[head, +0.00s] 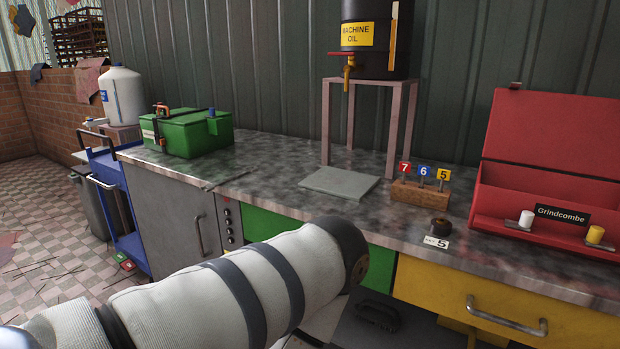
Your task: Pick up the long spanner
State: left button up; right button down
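A thin, long, dark metal bar (228,181) lies on the bench top near its front edge, left of the middle. It looks like the long spanner, but it is too small to be sure. One of my arms, in a white padded sleeve with dark bands, comes in from the lower left and crosses in front of the cabinets. It ends in view at a dark rounded joint. No gripper can be made out, and nothing touches the bar.
A blue trolley (108,190) stands left.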

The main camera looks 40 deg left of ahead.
aim_at(208, 187)
jog(key=u, duration=1.85)
